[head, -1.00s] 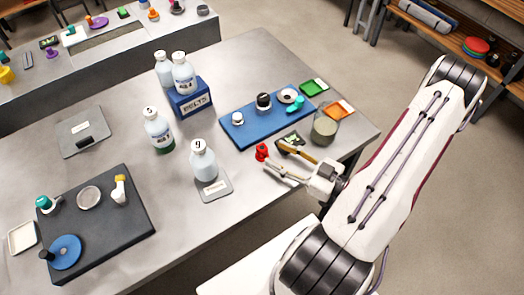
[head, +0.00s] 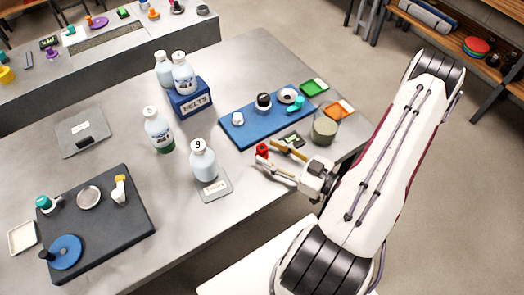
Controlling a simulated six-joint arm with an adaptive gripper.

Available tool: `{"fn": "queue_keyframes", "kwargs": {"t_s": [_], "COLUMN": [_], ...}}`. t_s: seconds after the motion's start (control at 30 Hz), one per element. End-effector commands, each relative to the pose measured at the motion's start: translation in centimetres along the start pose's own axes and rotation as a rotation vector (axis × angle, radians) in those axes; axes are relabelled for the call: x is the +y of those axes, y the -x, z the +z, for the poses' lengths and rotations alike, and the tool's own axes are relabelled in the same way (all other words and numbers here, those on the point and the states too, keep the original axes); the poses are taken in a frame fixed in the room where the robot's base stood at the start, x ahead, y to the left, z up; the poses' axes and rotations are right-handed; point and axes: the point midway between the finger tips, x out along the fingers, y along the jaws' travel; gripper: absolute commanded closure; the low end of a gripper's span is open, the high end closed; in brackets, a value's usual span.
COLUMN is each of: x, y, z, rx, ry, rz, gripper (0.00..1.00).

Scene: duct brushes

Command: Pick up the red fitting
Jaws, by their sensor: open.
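The red fitting (head: 262,150) is a small red piece standing on the grey table, just below the blue mat. My gripper (head: 266,152) is open and low over the table, its fingers pointing left towards the fitting. The fitting shows at the fingertips, between or just beyond them; I cannot tell whether either finger touches it. Its lower part is partly hidden by the near finger.
A blue mat (head: 237,136) with small fittings lies behind. A glass jar (head: 324,130) stands close to my gripper.

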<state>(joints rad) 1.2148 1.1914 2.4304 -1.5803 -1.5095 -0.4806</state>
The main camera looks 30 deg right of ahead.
Motion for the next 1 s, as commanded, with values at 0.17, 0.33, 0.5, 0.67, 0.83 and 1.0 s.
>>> {"fn": "queue_keyframes", "kwargs": {"t_s": [0.17,0.33,0.5,0.67,0.83,1.0], "x": [-0.4,-0.3,-0.3,-0.3,-0.3,-0.3], "y": [-1.3,-2.4,-3.1,-3.4,-3.4,-3.3], "z": [0.1,0.1,0.1,0.1,0.1,0.1], "rx": [0.0,0.0,0.0,0.0,0.0,0.0], "ry": [-0.001,0.0,0.0,0.0,0.0,0.0], "rz": [-0.004,-0.003,-0.002,0.0,0.0,0.0], "gripper": [0.59,0.59,0.59,0.59,0.59,0.59]}}
